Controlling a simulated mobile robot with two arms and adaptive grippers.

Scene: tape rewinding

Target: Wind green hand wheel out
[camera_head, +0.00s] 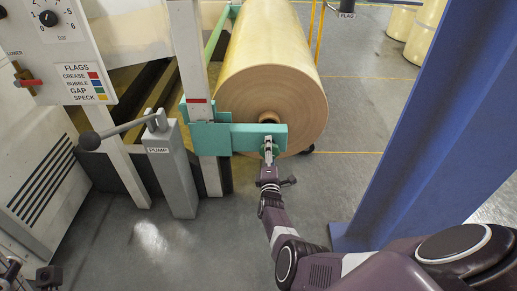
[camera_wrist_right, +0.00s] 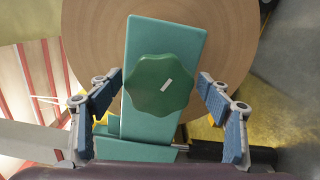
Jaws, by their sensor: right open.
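The green hand wheel (camera_wrist_right: 155,97) is a dark green lobed knob with a short pale mark tilted to the upper right. It sits on the teal arm (camera_wrist_right: 165,38), in front of the big roll's end. My right gripper (camera_wrist_right: 165,108) is open, with one blue-padded finger on each side of the wheel and a gap to both. In the head view my right gripper (camera_head: 268,148) is at the teal arm (camera_head: 243,137) and hides most of the wheel. My left gripper (camera_head: 14,268) shows only in part at the bottom left corner; its opening is unclear.
The large tan roll (camera_head: 270,65) is right behind the teal arm. A grey pump post (camera_head: 172,175) with a lever stands left of it. A blue column (camera_head: 430,110) rises close on the right. The floor between the roll and column is clear.

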